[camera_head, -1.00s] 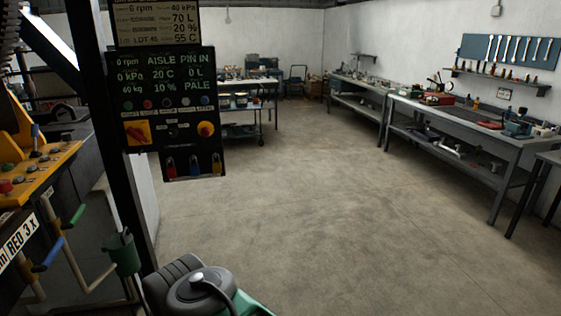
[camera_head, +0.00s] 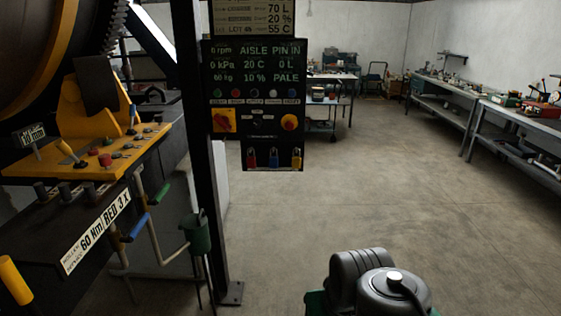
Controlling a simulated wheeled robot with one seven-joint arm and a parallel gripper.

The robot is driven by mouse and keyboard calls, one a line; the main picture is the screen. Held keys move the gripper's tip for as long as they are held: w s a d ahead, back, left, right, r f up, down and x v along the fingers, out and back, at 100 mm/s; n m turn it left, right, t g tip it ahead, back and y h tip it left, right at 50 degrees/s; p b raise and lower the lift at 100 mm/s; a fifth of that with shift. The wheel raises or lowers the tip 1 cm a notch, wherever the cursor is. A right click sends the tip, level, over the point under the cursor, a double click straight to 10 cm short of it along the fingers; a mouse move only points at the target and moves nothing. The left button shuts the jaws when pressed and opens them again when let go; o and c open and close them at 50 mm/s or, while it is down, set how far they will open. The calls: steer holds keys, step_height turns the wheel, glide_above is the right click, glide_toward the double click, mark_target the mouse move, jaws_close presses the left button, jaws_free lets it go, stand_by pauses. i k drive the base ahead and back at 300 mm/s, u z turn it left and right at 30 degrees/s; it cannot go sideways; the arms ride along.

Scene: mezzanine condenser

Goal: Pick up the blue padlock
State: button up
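The blue padlock (camera_head: 273,159) hangs at the bottom of a dark control panel (camera_head: 227,84). It is the middle one of three padlocks. A red padlock (camera_head: 251,159) hangs just left of it and a yellow padlock (camera_head: 296,159) just right of it. All three look upright and a little apart from each other. My gripper is not in view, so its state and distance from the padlock do not show.
A black post (camera_head: 203,190) stands left of the panel, beside a yellow console (camera_head: 105,150) with knobs and levers. A grey rounded form (camera_head: 392,290) fills the bottom centre; I cannot tell whether it is mine. Open concrete floor (camera_head: 400,205) lies right, with workbenches beyond.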

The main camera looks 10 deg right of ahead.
mark_target(273, 160)
steer(key=z, duration=0.4)
steer(key=i, duration=1.7)
steer(key=u, duration=2.8)
